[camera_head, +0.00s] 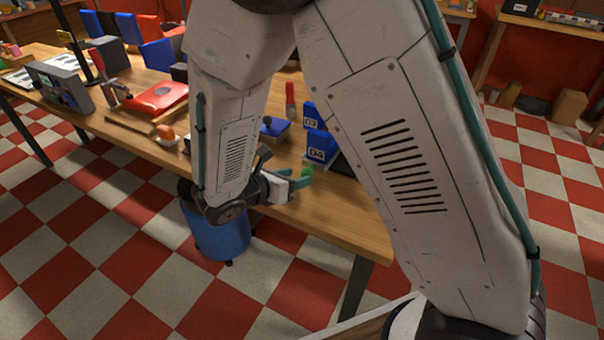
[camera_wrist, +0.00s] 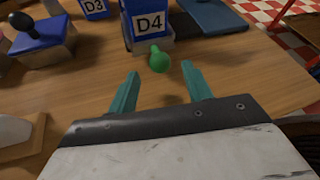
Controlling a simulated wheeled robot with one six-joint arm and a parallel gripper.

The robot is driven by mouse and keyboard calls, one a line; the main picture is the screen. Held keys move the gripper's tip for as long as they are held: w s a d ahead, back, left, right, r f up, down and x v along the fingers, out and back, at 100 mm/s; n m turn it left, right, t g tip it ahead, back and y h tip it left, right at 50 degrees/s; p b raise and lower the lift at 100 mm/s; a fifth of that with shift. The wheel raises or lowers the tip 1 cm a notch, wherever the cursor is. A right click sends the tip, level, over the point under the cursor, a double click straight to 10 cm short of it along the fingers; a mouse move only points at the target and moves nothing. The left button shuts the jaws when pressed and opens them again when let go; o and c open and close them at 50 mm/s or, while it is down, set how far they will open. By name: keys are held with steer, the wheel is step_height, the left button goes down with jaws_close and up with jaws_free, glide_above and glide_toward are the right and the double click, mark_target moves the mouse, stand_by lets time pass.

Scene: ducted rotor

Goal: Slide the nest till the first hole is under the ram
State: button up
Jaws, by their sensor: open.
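My gripper (camera_wrist: 160,72) is open, its two teal fingers spread and empty over the wooden table in the wrist view. A green round knob (camera_wrist: 158,59) lies just beyond the fingertips, roughly centred between them. It sits at the front of a grey-based blue unit labelled D4 (camera_wrist: 150,22). In the head view my gripper (camera_head: 300,178) is at the table's near edge, by the D4 unit (camera_head: 320,146). I cannot tell which part is the nest; its first hole and the ram are not identifiable.
A blue block with a black ball knob (camera_wrist: 42,38) stands at left in the wrist view, and a D3 unit (camera_wrist: 95,8) behind. A dark blue flat piece (camera_wrist: 212,15) lies right of D4. A blue bin (camera_head: 222,232) stands on the floor below the table edge.

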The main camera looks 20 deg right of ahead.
mark_target(303, 175)
steer(key=shift+x, duration=1.8)
